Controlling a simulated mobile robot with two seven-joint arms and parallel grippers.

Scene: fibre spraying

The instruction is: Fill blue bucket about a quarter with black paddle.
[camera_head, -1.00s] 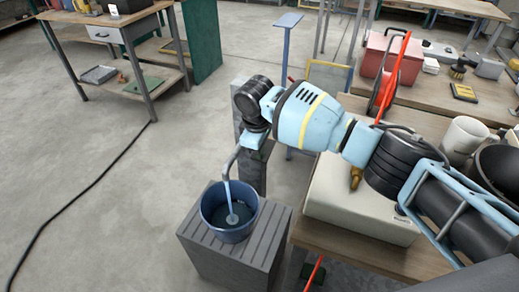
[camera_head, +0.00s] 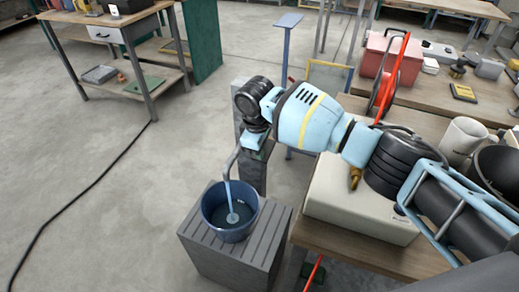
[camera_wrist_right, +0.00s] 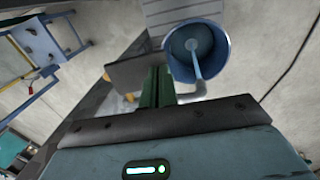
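The blue bucket (camera_head: 208,203) stands upright on a grey grooved block. A thin stream of water (camera_head: 228,190) runs from a grey bent spout (camera_head: 231,160) into it and spreads as a pale round patch inside. The water looks low, but its exact level is hard to judge. My right gripper (camera_head: 258,146) points down at the dark tap post behind the spout. In the right wrist view its green fingers (camera_wrist_right: 157,78) are together, beside the spout (camera_wrist_right: 196,90) and bucket (camera_wrist_right: 226,50). The black paddle cannot be made out clearly; it may be hidden at the fingertips. My left gripper is out of view.
A dark cable (camera_head: 85,188) lies on the floor. The floor left of the block is otherwise open.

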